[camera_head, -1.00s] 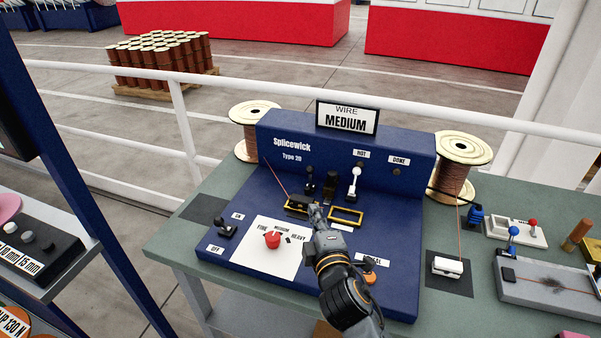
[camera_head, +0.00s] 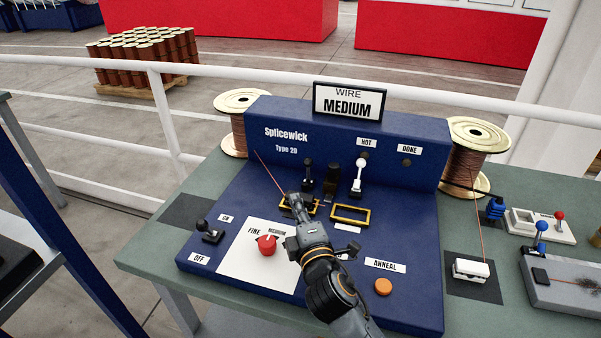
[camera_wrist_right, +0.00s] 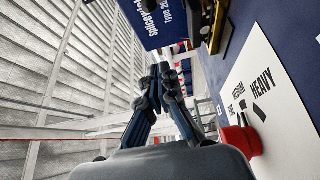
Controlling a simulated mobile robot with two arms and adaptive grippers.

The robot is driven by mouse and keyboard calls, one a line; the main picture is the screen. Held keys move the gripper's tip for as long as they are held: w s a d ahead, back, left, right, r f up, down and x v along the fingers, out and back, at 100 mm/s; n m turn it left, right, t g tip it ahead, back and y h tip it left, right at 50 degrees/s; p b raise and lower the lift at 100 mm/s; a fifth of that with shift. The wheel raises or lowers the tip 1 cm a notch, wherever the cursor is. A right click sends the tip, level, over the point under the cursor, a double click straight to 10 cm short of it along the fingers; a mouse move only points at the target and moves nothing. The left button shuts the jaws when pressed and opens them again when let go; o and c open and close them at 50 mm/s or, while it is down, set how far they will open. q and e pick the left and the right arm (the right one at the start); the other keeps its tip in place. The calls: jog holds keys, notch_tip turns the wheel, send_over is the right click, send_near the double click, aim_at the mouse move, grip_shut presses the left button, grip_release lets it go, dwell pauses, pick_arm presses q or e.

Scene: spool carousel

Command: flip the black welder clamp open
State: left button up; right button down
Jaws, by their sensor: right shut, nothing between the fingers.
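The blue Splicewick welder (camera_head: 412,215) stands on the green bench. A black-handled lever (camera_head: 308,172), which looks like the black clamp, stands upright behind the left yellow-edged slot (camera_head: 314,209). A white-handled lever (camera_head: 358,175) stands behind the right yellow-edged slot (camera_head: 367,215), with a dark block (camera_head: 332,182) between the levers. My right gripper (camera_head: 295,203) is shut and empty at the left slot, partly covering it; I cannot tell whether it touches. In the wrist view its closed fingertips (camera_wrist_right: 160,72) show, with a yellow-and-black part (camera_wrist_right: 222,35) above right. My left gripper is not in view.
A red knob (camera_head: 267,244) on a white dial plate, a black switch (camera_head: 209,232) and an orange button (camera_head: 383,287) surround my right arm. Copper spools (camera_head: 238,125) (camera_head: 468,160) flank the welder. A white rail (camera_head: 230,72) runs behind.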

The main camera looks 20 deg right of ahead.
aim_at(308, 171)
jog(key=w+p, duration=0.1)
jog(key=w, duration=0.8)
jog(key=shift+w+d+p, duration=0.15)
jog(key=shift+w+p, duration=0.2)
jog(key=shift+w, duration=0.05)
jog(key=d, duration=0.1)
jog(key=w+d+p, duration=0.1)
jog(key=d, duration=0.1)
jog(key=shift+d, duration=0.5)
jog(key=shift+w+f, duration=0.1)
jog(key=shift+w+d+r+p, duration=0.1)
jog(key=shift+r+p, duration=0.25)
jog(key=shift+p, duration=0.55)
jog(key=shift+g, duration=0.3)
